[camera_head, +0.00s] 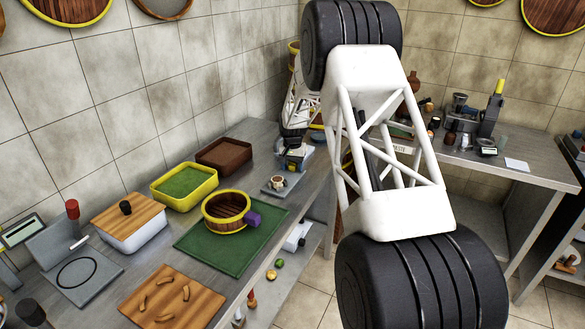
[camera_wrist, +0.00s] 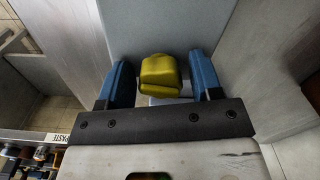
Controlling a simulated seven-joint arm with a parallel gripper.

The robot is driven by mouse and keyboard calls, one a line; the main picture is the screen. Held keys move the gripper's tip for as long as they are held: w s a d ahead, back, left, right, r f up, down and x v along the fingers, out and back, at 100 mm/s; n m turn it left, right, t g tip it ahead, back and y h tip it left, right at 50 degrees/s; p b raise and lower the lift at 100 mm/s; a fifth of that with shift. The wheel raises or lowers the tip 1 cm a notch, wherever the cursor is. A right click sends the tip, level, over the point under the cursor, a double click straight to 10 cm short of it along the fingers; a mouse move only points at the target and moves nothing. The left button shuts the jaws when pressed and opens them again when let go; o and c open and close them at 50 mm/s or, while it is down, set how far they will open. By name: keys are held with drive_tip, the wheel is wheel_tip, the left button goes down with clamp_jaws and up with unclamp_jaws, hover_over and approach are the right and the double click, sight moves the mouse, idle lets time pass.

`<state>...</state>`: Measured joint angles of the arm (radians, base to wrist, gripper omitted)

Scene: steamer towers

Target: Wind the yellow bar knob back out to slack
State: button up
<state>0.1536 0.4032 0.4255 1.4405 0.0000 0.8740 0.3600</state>
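The yellow bar knob (camera_wrist: 161,75) shows in the wrist view, a blocky rounded yellow piece in front of a plain grey surface. My gripper (camera_wrist: 159,64) has its two blue fingers apart, one on each side of the knob. A gap shows between the knob and each finger, so the fingers do not appear to touch it. In the head view the wrist end of my arm is at the far part of the left bench, small and partly hidden by my arm. I cannot make out this knob there.
A green mat (camera_head: 220,252) bears a yellow-rimmed round steamer (camera_head: 226,209) with a purple block (camera_head: 253,218). Left of it stand a yellow tray (camera_head: 183,185), a brown tray (camera_head: 224,156) and a wood-lidded container (camera_head: 130,217). A back bench (camera_head: 530,174) holds bottles and devices.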

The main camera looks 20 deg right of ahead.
sight(292, 164)
drive_tip(key=shift+r, duration=0.1)
drive_tip(key=shift+r, duration=2.5)
drive_tip(key=shift+s+a+r, duration=0.15)
drive_tip(key=shift+s+r, duration=0.15)
drive_tip(key=shift+r, duration=0.2)
drive_tip(key=s+a+r+n, duration=0.1)
drive_tip(key=s+a+r, duration=0.2)
drive_tip(key=s+r, duration=0.55)
drive_tip(key=s+a+r+n+t, duration=0.1)
drive_tip(key=s+a+r, duration=0.3)
drive_tip(key=s, duration=0.7)
drive_tip(key=s+a+r+n, duration=0.1)
drive_tip(key=s+a+r, duration=0.1)
drive_tip(key=s+r, duration=0.65)
drive_tip(key=s+a+f+n, duration=0.1)
drive_tip(key=s+a, duration=0.1)
drive_tip(key=s, duration=1.4)
drive_tip(key=s+a+f+n+t, duration=0.1)
drive_tip(key=s+a, duration=0.1)
drive_tip(key=s, duration=1.5)
drive_tip(key=shift+a+n+t, duration=0.2)
drive_tip(key=shift+n+t, duration=0.1)
drive_tip(key=shift+n, duration=0.1)
